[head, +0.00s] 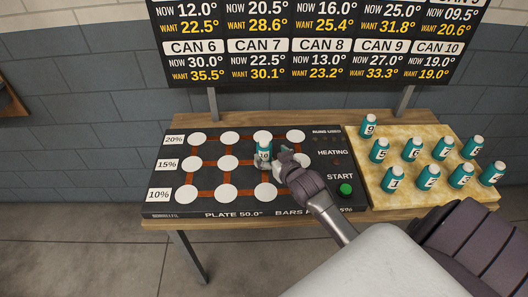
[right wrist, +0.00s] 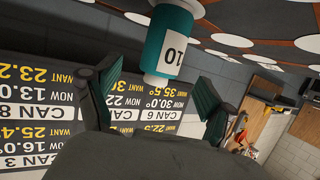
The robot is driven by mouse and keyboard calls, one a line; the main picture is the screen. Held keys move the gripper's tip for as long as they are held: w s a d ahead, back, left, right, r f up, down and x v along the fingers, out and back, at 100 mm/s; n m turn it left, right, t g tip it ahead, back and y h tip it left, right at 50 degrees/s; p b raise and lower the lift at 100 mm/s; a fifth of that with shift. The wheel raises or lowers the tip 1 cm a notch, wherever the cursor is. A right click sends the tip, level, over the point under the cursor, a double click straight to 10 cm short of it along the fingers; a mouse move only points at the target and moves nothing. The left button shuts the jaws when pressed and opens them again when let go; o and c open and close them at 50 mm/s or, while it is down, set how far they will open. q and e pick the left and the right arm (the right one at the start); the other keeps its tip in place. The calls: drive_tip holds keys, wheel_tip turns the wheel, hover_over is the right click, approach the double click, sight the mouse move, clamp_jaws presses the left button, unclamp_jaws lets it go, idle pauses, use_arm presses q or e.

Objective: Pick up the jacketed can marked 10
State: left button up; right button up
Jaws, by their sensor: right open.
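The can marked 10 (head: 264,149), in a teal jacket with a white label and pale cap, stands upright on the black heating plate (head: 170,209), in the third column of the 15% row. My right gripper (head: 271,160) is at the can from its right and front, fingers spread around it. In the right wrist view the can (right wrist: 168,43) shows its 10 label beyond the two dark fingers, which stand apart with a gap between them. I cannot tell whether either finger touches the jacket. My left gripper is not in view.
Several more teal-jacketed cans stand on the pale tray (head: 386,205) to the right. A green START button (head: 345,189) is on the plate's right panel. The other plate spots look empty. The wall board (head: 320,45) reads CAN 10 NOW 19.0°, WANT 19.0°.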

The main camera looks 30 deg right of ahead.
sight(267, 149)
drive_tip(key=shift+w, duration=0.55)
drive_tip(key=p+x, duration=0.1)
drive_tip(key=x, duration=0.2)
drive_tip(key=shift+w, duration=0.35)
drive_tip(key=shift+w+d+f, duration=0.15)
drive_tip(key=shift+w+f, duration=0.05)
drive_tip(key=shift+w, duration=0.25)
drive_tip(key=shift+s, duration=0.1)
drive_tip(key=shift+c, duration=1.2)
drive_tip(key=c, duration=1.1)
drive_tip(key=shift+c, duration=0.2)
drive_tip(key=shift+r, duration=0.2)
